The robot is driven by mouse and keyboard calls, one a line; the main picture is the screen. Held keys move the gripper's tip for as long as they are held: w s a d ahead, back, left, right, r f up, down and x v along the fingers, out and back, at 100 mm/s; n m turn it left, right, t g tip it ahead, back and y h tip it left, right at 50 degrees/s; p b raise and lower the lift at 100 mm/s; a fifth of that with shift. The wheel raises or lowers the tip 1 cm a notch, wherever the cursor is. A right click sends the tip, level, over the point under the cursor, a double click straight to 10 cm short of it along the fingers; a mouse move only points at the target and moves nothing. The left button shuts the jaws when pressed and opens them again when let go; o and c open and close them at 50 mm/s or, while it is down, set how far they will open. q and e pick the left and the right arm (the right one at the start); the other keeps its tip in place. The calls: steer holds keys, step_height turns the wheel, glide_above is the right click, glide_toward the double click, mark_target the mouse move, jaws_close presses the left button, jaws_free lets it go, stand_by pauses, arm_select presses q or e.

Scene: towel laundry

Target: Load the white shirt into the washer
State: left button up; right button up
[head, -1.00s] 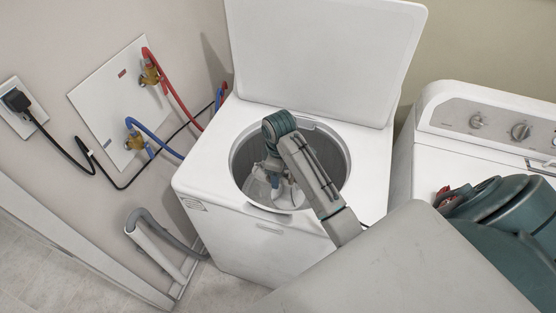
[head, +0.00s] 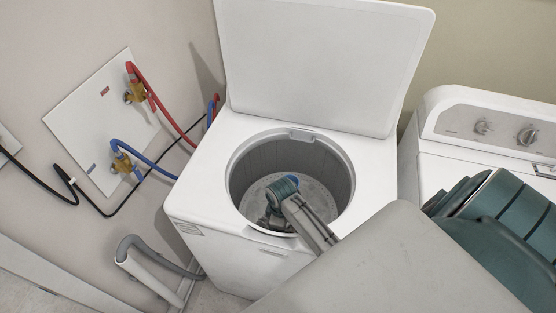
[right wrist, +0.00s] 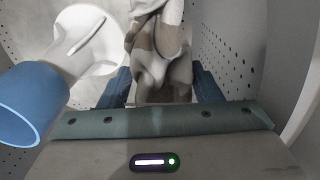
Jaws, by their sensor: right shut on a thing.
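The white top-load washer (head: 200,195) stands with its lid (head: 320,65) raised. My right arm reaches down into its round drum (head: 285,155). In the right wrist view my right gripper (right wrist: 163,80) is shut on the white shirt (right wrist: 160,50), which looks beige-grey in the shade. The shirt hangs bunched between the blue fingers, inside the perforated drum wall. In the head view the shirt and the fingertips are hidden behind my wrist and the drum's front rim. My left gripper is not in view.
A blue-topped white agitator (right wrist: 35,105) stands beside the gripper in the drum. A second white machine with knobs (head: 490,125) is to the washer's right. Red and blue hoses (head: 150,160) and a grey drain hose (head: 150,250) are at the left wall.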

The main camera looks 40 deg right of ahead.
steer(key=shift+f, duration=0.65)
steer(key=shift+w+f, duration=0.15)
steer(key=shift+w, duration=0.05)
steer(key=o, duration=1.1)
steer(key=shift+c, duration=0.2)
steer(key=shift+o, duration=0.3)
steer(key=shift+r, duration=0.25)
step_height(320, 180, up, 3)
steer(key=p, duration=0.3)
steer(key=shift+r, duration=0.4)
step_height(320, 180, up, 8)
steer(key=shift+f, duration=0.1)
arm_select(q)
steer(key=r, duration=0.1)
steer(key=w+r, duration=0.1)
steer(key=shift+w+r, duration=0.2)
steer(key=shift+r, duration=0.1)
